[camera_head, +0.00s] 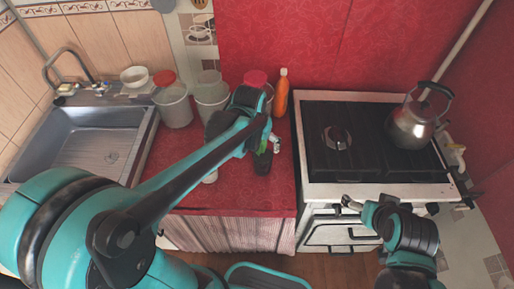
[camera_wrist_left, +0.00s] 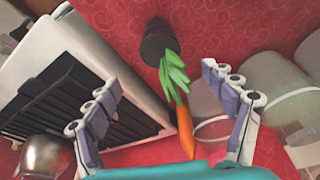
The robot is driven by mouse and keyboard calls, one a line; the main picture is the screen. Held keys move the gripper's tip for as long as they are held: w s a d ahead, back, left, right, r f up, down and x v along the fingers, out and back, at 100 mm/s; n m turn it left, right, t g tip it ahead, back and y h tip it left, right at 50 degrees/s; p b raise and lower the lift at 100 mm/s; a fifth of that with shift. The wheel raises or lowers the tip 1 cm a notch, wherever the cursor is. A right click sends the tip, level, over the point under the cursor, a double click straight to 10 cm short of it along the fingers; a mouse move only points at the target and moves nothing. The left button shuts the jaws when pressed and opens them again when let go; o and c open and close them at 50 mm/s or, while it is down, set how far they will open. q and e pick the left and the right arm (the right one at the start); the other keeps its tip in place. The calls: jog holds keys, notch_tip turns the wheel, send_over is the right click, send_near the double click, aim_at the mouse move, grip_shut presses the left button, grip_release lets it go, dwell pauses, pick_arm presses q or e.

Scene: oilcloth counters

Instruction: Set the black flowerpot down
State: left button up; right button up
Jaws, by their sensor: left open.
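The black flowerpot (camera_head: 262,162) stands on the red counter (camera_head: 230,190), near the stove's left side. Green leaves come out of it. In the left wrist view the pot (camera_wrist_left: 158,42) lies beyond my fingertips, with its green leaves (camera_wrist_left: 173,78) reaching back between the fingers. My left gripper (camera_head: 266,140) is over the pot in the head view, partly hiding it; its fingers (camera_wrist_left: 160,76) are spread wide in the wrist view and do not close on the pot. My right gripper (camera_head: 352,204) is low in front of the oven; its jaws are too small to read.
An orange bottle (camera_head: 281,98) and pale buckets (camera_head: 174,108) stand along the wall behind the pot. The stove (camera_head: 318,172) with a kettle (camera_head: 408,130) is to the right. A sink (camera_head: 85,140) is at the left.

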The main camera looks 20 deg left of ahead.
pick_arm(q)
jog(key=s+a+r+t, duration=0.1)
jog(key=s+r+t, duration=0.1)
jog(key=s, duration=0.4)
jog(key=s+a+r+t, duration=0.1)
jog(key=s+r+t, duration=0.1)
jog(key=s, duration=0.5)
jog(key=shift+s+a+n, duration=0.25)
jog(key=shift+s+n, duration=0.05)
jog(key=shift+a, duration=0.1)
